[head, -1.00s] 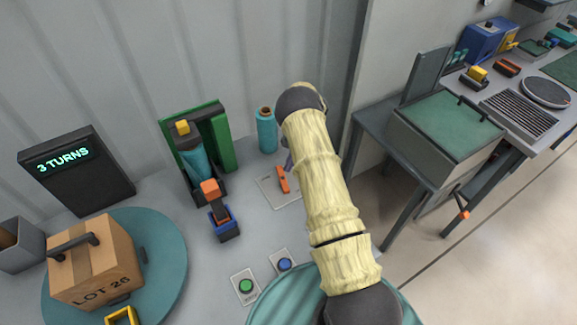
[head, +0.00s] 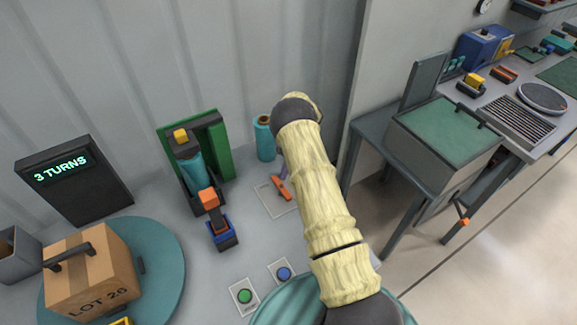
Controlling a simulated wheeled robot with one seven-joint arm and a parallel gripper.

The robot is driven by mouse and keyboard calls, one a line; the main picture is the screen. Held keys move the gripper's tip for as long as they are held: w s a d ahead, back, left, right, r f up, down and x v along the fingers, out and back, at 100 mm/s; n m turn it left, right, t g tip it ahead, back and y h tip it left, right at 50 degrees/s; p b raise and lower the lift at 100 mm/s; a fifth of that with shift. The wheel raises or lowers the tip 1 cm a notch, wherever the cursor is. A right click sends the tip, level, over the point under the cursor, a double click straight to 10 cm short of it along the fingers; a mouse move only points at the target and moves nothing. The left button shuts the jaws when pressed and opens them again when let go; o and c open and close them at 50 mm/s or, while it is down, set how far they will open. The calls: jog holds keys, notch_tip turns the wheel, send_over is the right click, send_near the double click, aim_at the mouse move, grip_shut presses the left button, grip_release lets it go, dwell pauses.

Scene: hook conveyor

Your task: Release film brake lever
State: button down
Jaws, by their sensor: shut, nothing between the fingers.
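A green-framed film holder (head: 217,143) stands at the back wall with a teal film roll (head: 193,171) in a dark cradle. In front, an orange-topped lever (head: 209,199) rises at the dark and blue base (head: 222,234). I cannot tell for sure which part is the brake lever. My arm reaches up to the right of the holder, apart from it. My gripper is hidden behind the arm.
An orange tool (head: 281,188) lies in a marked square. A spare teal roll (head: 264,139) stands behind it. Green (head: 245,296) and blue (head: 284,274) buttons are in front. A carton (head: 90,272) sits on a turntable (head: 166,270), beside a "3 TURNS" display (head: 72,180).

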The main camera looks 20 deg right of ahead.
jog(key=shift+w+d, duration=0.2)
jog(key=shift+d, duration=0.05)
jog(key=d, duration=0.2)
jog(key=d+b, duration=0.1)
jog(key=shift+w+f, duration=0.1)
jog(key=shift+w, duration=0.15)
jog(key=w+a+b+v, duration=0.1)
jog(key=b+v, duration=0.2)
jog(key=v, duration=0.7)
jog(key=shift+w, duration=0.3)
